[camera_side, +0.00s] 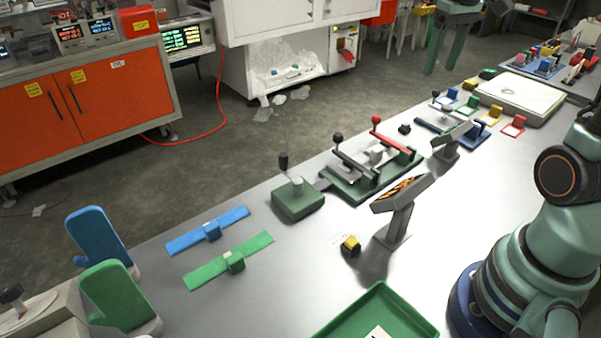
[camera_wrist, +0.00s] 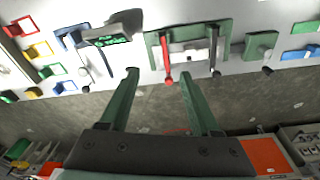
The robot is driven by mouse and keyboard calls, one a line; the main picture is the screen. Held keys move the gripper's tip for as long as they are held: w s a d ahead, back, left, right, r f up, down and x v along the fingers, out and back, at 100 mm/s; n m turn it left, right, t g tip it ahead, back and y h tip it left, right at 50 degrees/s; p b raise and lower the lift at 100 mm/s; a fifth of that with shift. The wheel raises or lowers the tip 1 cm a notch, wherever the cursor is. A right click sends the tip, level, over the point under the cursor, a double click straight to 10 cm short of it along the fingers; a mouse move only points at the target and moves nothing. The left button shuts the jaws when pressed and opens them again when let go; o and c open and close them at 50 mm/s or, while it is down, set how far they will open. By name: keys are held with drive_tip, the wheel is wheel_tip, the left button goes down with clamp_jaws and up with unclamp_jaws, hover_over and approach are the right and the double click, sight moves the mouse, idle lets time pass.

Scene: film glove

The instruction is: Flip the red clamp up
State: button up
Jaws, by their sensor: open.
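The red clamp (camera_side: 397,140) is a lever with a red knob, mounted on a green base plate (camera_side: 345,186) next to a similar black-knobbed lever (camera_side: 356,160). Its red arm slants toward the table's far edge. In the wrist view the red clamp (camera_wrist: 167,58) points down the picture, with its knob between my fingertips as seen from there. My gripper (camera_wrist: 159,74) is open and empty, with its two green fingers spread. How far the fingers are from the knob I cannot tell.
A tilted display on a stand (camera_side: 402,195) and a small yellow-black block (camera_side: 351,246) stand near the plate. A green block with a black-knobbed stick (camera_side: 298,199) is left of it. A green tray (camera_side: 333,325) lies in front. Beyond the far edge is open floor.

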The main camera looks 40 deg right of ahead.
drive_tip(key=shift+a, duration=0.1)
drive_tip(key=s+a+f+n+t, duration=0.1)
drive_tip(key=s+a+n+t, duration=0.15)
drive_tip(key=a, duration=0.75)
drive_tip(key=s+a+f+n+t, duration=0.1)
drive_tip(key=s+a+t, duration=0.15)
drive_tip(key=a, duration=0.65)
drive_tip(key=w+d+r+m+g, duration=0.2)
drive_tip(key=w+d+r+m, duration=0.15)
drive_tip(key=w, duration=0.25)
drive_tip(key=m+g, duration=0.4)
drive_tip(key=m, duration=0.2)
hover_over(377, 116)
wheel_tip(377, 116, down, 8)
drive_tip(key=shift+y, duration=0.3)
wheel_tip(377, 116, down, 12)
drive_tip(key=shift+f, duration=0.1)
clamp_jaws()
